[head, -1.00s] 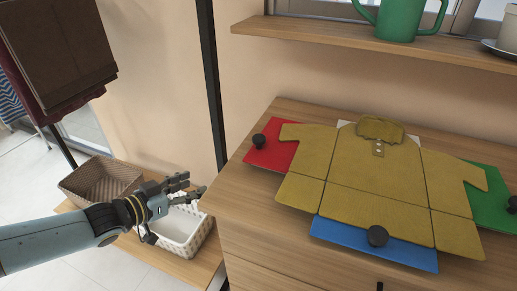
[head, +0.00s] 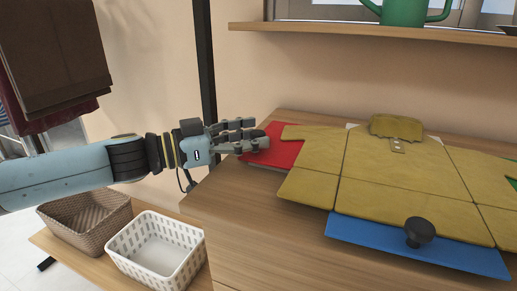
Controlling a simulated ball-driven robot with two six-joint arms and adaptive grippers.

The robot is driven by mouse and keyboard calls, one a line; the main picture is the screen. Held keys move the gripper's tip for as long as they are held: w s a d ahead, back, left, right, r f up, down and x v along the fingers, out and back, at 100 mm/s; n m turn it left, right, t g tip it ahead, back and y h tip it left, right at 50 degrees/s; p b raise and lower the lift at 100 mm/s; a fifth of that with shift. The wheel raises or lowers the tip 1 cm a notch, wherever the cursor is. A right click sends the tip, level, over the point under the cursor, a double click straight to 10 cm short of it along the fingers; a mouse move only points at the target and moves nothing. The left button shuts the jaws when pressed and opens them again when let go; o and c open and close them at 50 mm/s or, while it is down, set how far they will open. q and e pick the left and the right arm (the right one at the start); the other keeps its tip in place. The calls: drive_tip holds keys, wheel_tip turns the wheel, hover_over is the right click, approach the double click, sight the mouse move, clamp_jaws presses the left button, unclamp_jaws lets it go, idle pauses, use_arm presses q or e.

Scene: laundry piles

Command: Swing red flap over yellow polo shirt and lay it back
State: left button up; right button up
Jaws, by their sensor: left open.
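The yellow polo shirt (head: 395,180) lies spread flat, collar at the back, on a folding board on the wooden dresser top. The red flap (head: 279,148) lies flat at the left, partly under the shirt's left sleeve. Its black knob is hidden behind my gripper. My left gripper (head: 262,141) is open at the red flap's left edge, its fingers pointing right. I cannot tell whether it touches the knob. The blue flap (head: 380,238) with a black knob (head: 419,232) lies flat at the front. The green flap (head: 497,216) shows at the right edge. My right gripper is not in view.
A white basket (head: 157,248) and a brown woven basket (head: 85,220) stand on a lower shelf at the left. A black post (head: 206,60) rises behind my left gripper. A wooden shelf (head: 330,35) with a green watering can (head: 403,11) hangs above.

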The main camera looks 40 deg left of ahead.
use_arm(q)
drive_tip(key=shift+r+x, duration=0.2)
drive_tip(key=shift+x, duration=0.65)
clamp_jaws()
drive_tip(key=shift+w, duration=0.1)
drive_tip(key=shift+w+d+f, duration=0.1)
drive_tip(key=shift+f, duration=0.05)
